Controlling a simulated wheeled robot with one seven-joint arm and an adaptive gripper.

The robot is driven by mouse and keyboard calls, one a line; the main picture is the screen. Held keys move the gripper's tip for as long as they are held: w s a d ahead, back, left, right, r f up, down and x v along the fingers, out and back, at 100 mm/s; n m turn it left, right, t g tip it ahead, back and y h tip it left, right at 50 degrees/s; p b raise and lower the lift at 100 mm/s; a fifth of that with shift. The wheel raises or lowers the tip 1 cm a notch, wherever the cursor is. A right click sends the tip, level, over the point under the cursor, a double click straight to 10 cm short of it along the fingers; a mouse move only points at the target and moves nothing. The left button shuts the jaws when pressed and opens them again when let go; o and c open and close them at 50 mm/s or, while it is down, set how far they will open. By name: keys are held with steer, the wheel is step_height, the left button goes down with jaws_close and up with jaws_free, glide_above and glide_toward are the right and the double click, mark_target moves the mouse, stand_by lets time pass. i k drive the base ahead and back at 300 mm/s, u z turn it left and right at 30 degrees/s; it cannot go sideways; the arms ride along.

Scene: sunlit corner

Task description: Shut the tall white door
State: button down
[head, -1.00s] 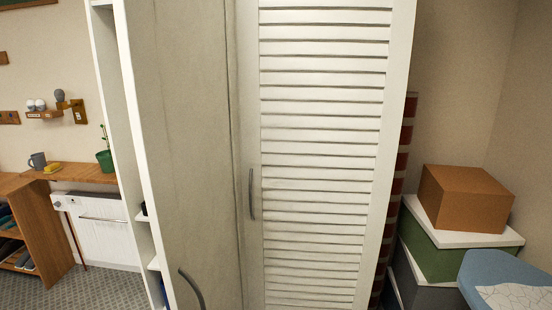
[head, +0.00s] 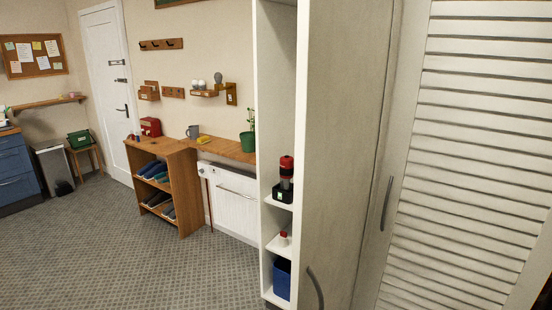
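The tall plain off-white cabinet door (head: 345,150) stands right of centre in the head view, with a grey curved handle (head: 315,287) low near its left edge. Open shelves (head: 279,205) show just left of that edge; I cannot tell for sure how far the door is swung. A tall white louvered door (head: 470,150) adjoins it on the right, with a grey handle (head: 387,203). A white room door (head: 106,90) with a dark handle is in the far left wall and looks closed. My gripper is not in view.
The shelves hold a red-and-black item (head: 286,178), a small white-and-red item (head: 283,239) and a blue bin (head: 282,279). A wooden shelf unit (head: 190,190) and a white low cabinet (head: 232,207) stand along the wall. Grey carpet (head: 130,255) is clear at left.

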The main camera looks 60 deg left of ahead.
mark_target(347, 50)
steer(key=u, duration=1.35)
steer(key=i, duration=0.5)
